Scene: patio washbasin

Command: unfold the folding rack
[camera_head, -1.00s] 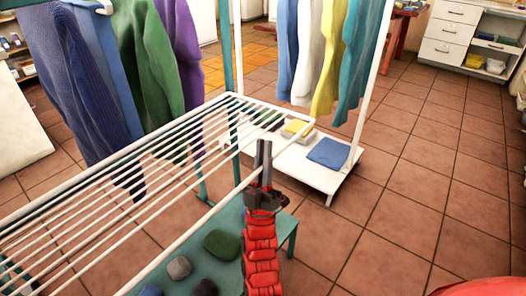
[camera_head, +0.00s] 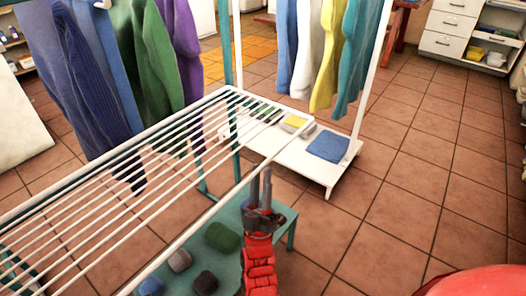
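The folding rack (camera_head: 130,150) shows as a flat white frame with several thin parallel rods, running from the lower left to a corner near the picture's middle. Teal leg parts stand near it. My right gripper (camera_head: 260,172) points upward in the picture, its dark fingers slightly apart with a narrow gap. Its fingertips overlap the rack's right side rail in the picture. I cannot tell if they touch it, and nothing is clearly held. My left gripper is not in view.
Below the rack is a teal bench (camera_head: 280,222) with several stones, one green (camera_head: 222,237). Behind stands a white clothes rail whose base shelf (camera_head: 320,172) holds a folded blue cloth (camera_head: 328,147). Clothes hang at left and back. The tiled floor (camera_head: 430,190) at right is clear.

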